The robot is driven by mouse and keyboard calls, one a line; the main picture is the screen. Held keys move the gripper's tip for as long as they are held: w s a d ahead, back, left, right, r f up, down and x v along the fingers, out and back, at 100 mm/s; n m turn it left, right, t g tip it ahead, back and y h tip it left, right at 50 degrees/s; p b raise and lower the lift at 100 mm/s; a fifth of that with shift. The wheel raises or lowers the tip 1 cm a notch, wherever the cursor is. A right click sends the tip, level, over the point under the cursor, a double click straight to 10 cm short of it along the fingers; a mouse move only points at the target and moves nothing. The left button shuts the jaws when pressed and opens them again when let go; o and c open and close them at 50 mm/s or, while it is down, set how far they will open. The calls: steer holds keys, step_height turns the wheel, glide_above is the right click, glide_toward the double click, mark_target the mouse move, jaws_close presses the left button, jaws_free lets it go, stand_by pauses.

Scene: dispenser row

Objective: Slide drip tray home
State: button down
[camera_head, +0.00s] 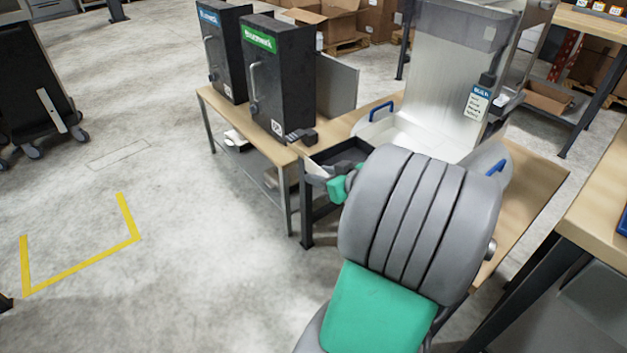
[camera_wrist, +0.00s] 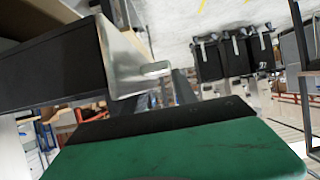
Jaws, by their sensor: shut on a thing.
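The black drip tray (camera_head: 345,158) juts from the lower front of the big steel dispenser (camera_head: 440,85), over the table edge. My gripper (camera_head: 326,176) is at the tray's outer end, shut on it; my grey and green arm hides much of the contact and the tray's near side. In the wrist view, the tray shows as a long dark wall (camera_wrist: 50,72) with a pale metal front plate (camera_wrist: 122,58) and a small tab. The green gripper body fills the bottom of that view. How far the tray sits inside the dispenser is hidden.
Two black dispensers, one with a blue label (camera_head: 222,50) and one with a green label (camera_head: 280,75), stand to the left on a wooden table (camera_head: 215,103). A small dark block (camera_head: 302,136) lies beside the tray. Open floor lies to the left.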

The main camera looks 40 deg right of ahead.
steer(key=shift+w+d+f+b, duration=0.15)
steer(key=shift+d+b, duration=0.15)
steer(key=shift+d, duration=3.1)
steer(key=shift+w+d+f+b, duration=0.1)
steer(key=shift+d+b, duration=0.15)
steer(key=shift+d, duration=3.1)
steer(key=shift+f+b, duration=0.3)
steer(key=shift+d+p, duration=0.3)
steer(key=shift+d, duration=2.5)
steer(key=c, duration=0.9)
jaws_free()
